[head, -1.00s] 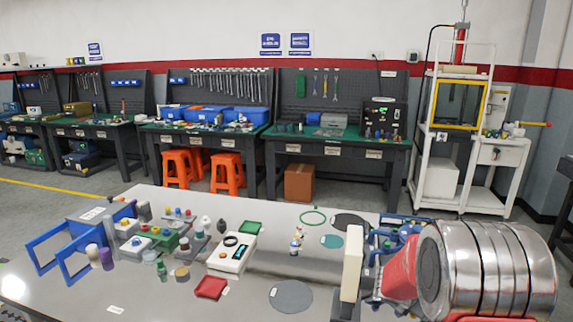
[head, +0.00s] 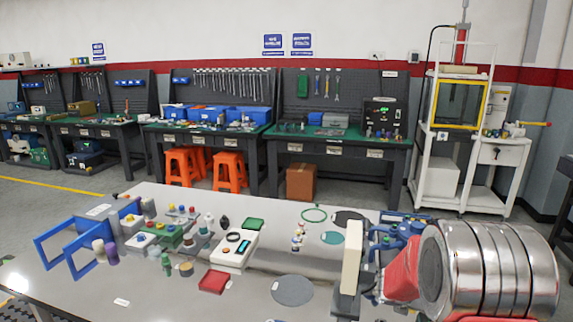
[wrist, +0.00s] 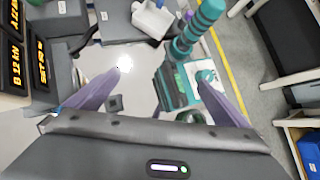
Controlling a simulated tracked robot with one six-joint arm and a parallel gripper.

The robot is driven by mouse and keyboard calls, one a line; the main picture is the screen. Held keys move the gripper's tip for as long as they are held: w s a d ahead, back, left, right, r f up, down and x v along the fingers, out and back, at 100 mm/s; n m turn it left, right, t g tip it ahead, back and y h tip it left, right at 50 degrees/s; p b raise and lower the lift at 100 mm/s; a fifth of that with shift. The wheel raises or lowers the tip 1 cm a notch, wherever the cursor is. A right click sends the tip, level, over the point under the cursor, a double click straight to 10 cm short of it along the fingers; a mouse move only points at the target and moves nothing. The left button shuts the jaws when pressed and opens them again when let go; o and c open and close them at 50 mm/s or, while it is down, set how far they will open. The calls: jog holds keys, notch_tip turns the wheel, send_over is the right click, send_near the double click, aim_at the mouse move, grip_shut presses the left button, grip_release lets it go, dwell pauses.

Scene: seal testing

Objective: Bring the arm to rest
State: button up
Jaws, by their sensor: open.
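In the wrist view my gripper (wrist: 160,78) is open. Its two purple-grey fingers are wide apart, with nothing held between them. A teal and dark upright device (wrist: 178,75) shows below and past the right finger, and I cannot tell how far it is from the finger. The head view does not clearly show my gripper.
A grey table (head: 150,290) holds a blue frame (head: 62,250), a white meter (head: 238,250), a red tray (head: 214,281) and a grey disc (head: 292,291). A shiny ribbed drum (head: 490,265) fills the right foreground; I cannot tell whether it is mine. Workbenches stand behind.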

jog(key=s+a+r+n+y, duration=0.2)
jog(key=a+n+y, duration=0.1)
jog(key=a+n, duration=0.45)
jog(key=s+a+r+n+t+y, duration=0.1)
jog(key=s+a+r+n+y, duration=0.1)
jog(key=a+n, duration=0.55)
jog(key=s+a+r+n+y, duration=0.3)
jog(key=a+n, duration=0.2)
jog(key=n, duration=0.5)
jog(key=s+r+n, duration=0.4)
jog(key=s+n, duration=0.2)
jog(key=s, duration=0.3)
jog(key=s+a+r+n+h, duration=0.1)
jog(key=s+r+n, duration=0.4)
jog(key=s, duration=0.3)
jog(key=s+r+n+g, duration=0.1)
jog(key=s+r+n, duration=0.4)
jog(key=s+n, duration=0.2)
jog(key=s, duration=0.2)
jog(key=shift+s+a+h, duration=0.3)
jog(key=shift+s+a, duration=0.05)
jog(key=shift+a, duration=0.05)
jog(key=shift+r, duration=0.15)
